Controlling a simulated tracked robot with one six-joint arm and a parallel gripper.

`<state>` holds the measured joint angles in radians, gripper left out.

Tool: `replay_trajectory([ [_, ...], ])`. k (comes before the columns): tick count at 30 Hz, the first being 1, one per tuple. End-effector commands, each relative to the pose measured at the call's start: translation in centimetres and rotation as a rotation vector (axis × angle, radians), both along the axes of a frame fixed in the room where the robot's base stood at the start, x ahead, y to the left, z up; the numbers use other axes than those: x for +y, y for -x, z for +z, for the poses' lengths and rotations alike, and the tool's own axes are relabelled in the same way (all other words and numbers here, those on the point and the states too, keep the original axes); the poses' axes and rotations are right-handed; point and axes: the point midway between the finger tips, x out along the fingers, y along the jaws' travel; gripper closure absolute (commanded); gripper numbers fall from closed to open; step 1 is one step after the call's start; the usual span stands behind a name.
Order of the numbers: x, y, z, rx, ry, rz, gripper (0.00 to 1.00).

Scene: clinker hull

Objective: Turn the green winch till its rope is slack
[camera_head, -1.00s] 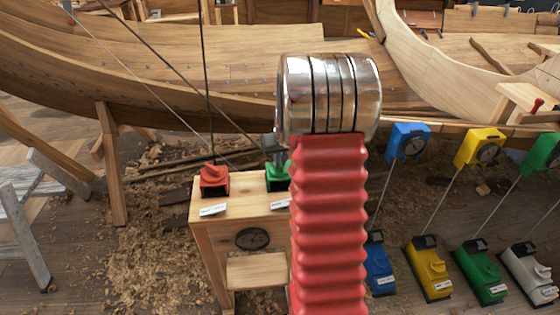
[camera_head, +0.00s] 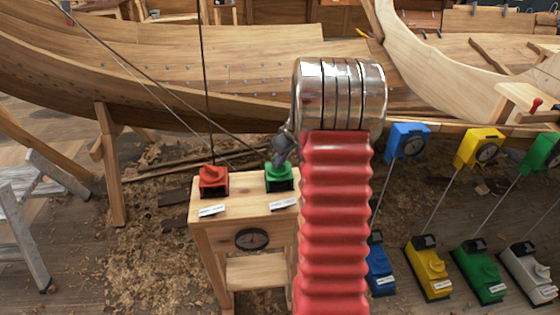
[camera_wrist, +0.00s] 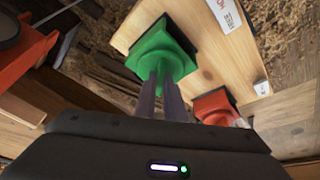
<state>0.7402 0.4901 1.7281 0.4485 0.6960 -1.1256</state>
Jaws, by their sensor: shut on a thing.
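The green winch (camera_head: 279,177) stands on the wooden bench (camera_head: 240,205), right of a red winch (camera_head: 213,181). My gripper (camera_head: 283,150) comes down onto it from above, partly hidden behind my arm. In the wrist view my gripper (camera_wrist: 163,82) has its two dark fingers close together on the raised top of the green winch (camera_wrist: 150,52). A dark rope (camera_head: 130,66) runs from near the green winch up to the left, past the hull. It looks slightly bowed; how taut it is I cannot tell for sure.
The red winch's rope (camera_head: 202,80) rises almost straight up. Blue, yellow, green (camera_head: 480,274) and white winches stand on the floor at right. A metal stand (camera_head: 20,215) is at left. The hull (camera_head: 180,60) spans the back.

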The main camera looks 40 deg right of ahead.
Motion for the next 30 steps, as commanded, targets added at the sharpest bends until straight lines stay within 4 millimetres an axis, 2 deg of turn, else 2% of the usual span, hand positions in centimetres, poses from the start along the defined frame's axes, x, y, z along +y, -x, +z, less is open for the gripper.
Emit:
replay_trajectory([
  [9, -0.21, 0.06, -0.02, 0.001, 0.001, 0.101, 1.0],
  [23, -0.2, 0.08, -0.02, 0.001, 0.001, 0.114, 1.0],
  [24, -0.2, 0.08, -0.02, 0.001, 0.001, 0.114, 0.88],
  [30, -0.15, 0.05, -0.01, 0.001, 0.001, 0.114, 0.74],
])
